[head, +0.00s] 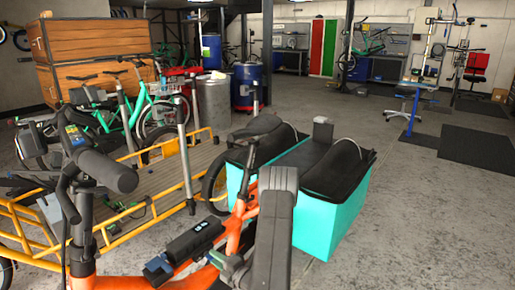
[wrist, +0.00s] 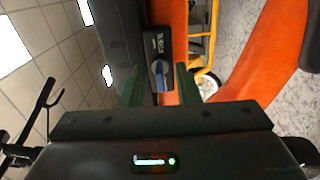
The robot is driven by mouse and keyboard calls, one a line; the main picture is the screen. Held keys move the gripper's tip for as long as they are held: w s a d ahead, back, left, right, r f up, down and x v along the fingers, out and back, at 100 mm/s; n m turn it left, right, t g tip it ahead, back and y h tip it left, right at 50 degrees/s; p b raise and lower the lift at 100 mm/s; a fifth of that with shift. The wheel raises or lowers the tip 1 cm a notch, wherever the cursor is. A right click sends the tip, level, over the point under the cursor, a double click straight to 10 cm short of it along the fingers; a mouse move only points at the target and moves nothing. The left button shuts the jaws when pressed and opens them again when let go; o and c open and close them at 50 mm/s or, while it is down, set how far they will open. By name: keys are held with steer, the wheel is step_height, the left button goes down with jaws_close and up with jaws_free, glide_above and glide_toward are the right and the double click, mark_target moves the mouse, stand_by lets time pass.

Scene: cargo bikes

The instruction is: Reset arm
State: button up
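My gripper (wrist: 159,76) shows in the wrist view with two green fingers spread apart. A black unit with a blue knob (wrist: 158,70) and small white lettering lies ahead, between the fingers in the picture. Gaps show on both sides of the knob, and I see nothing gripped. An orange bike frame (wrist: 262,60) is close behind and to the right. In the head view the orange bike frame (head: 243,215) carries a black battery-like unit (head: 194,240).
Black handlebars (head: 100,165) are close at left. A yellow-railed cargo platform (head: 160,150) stands behind them. Teal side boxes (head: 330,212) with black tops stand at centre right. Wooden crates (head: 90,45) are at the back left. The floor (head: 430,220) at right is open, with dark mats (head: 480,150).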

steer(key=shift+w+a, duration=0.25)
steer(key=shift+a, duration=0.1)
steer(key=p+v, duration=0.2)
steer(key=v, duration=1.2)
steer(key=b+x, duration=0.2)
steer(key=x, duration=1.2)
steer(key=shift+a, duration=0.15)
steer(key=n+b, duration=0.2)
steer(key=n, duration=0.5)
steer(key=n+b, duration=0.3)
steer(key=n, duration=0.3)
steer(key=shift+s+r+n, duration=0.2)
steer(key=shift+n, duration=0.2)
steer(key=n+b, duration=0.1)
steer(key=n, duration=0.3)
steer(key=shift+s+r+b, duration=0.1)
steer(key=shift+b, duration=0.25)
